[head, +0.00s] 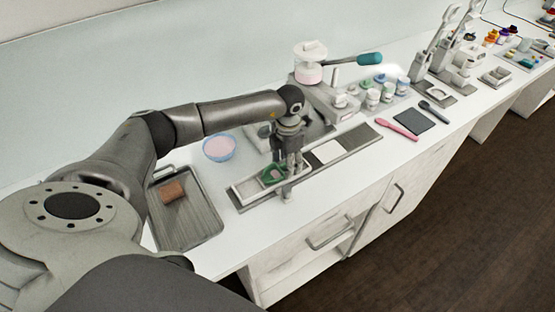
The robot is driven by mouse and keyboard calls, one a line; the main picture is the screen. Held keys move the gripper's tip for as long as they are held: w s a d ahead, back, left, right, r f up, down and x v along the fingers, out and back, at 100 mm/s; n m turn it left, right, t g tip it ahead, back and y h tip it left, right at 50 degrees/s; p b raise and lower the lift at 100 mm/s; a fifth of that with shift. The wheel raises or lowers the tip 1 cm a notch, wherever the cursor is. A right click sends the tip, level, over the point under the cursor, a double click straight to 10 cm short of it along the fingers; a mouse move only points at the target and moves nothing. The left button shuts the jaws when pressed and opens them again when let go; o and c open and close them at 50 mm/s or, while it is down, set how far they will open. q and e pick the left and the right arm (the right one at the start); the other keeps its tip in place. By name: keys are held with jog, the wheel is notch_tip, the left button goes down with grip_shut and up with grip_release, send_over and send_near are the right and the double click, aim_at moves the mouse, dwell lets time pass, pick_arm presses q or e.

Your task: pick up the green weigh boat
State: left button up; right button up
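The green weigh boat (271,176) lies in a white compartment of a long grey tray (243,207) on the counter. My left gripper (285,186) points down at the boat's right side and covers part of it. Its fingers overlap the boat's right edge in this view. I cannot tell whether they are closed on the boat or only around or beside it. My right gripper is not in view.
A blue bowl with pink contents (219,148) and a metal tray (198,229) with a brown block (173,191) are to the left. Behind the gripper stands a press with a teal handle (369,59). Jars (373,98) and a pink spatula (398,129) are to the right.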

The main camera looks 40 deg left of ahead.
pick_arm(q)
jog(key=shift+c, duration=0.9)
